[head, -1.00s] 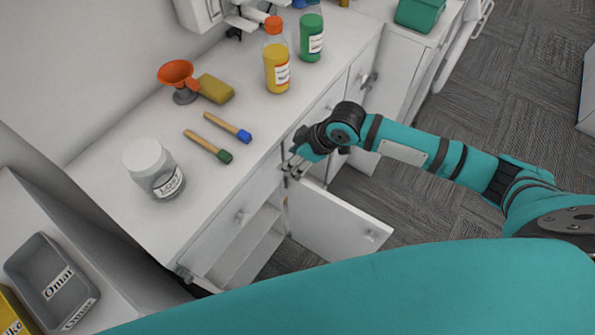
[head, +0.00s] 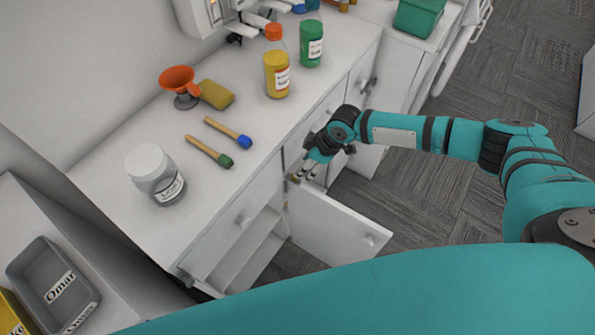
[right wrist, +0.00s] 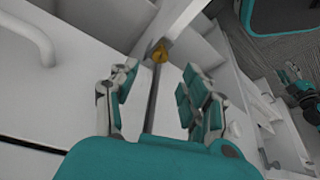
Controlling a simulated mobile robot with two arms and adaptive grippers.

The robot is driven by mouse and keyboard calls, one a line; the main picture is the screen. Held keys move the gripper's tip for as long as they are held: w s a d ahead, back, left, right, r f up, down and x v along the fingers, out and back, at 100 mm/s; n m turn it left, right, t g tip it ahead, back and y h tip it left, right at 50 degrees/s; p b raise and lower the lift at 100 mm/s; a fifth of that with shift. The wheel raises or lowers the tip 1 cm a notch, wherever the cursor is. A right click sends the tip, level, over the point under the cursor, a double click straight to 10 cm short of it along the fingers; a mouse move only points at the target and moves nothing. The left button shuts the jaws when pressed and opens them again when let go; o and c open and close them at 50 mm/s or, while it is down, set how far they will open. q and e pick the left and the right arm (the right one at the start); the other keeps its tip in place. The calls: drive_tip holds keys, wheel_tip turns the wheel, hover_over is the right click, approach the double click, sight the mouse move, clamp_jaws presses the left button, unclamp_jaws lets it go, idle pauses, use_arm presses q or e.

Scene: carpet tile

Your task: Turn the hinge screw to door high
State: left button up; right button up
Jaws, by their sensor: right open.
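The small brass hinge screw (right wrist: 160,53) shows in the right wrist view, just beyond my open fingers and roughly between them. In the head view it is a tiny brass spot (head: 293,178) at the inner upper corner of the open white cabinet door (head: 330,226). My right gripper (head: 311,172) is beside it, a little to the right, above the door. In the right wrist view its fingers (right wrist: 158,95) are spread and empty, apart from the screw. A teal and black part at that view's right edge may be my left gripper; its fingers are unclear.
Grey carpet (head: 440,190) lies clear right of the door.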

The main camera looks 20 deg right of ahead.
sight(295, 178)
drive_tip(key=x, duration=0.6)
drive_tip(key=shift+a+f, duration=0.1)
drive_tip(key=shift+f, duration=0.1)
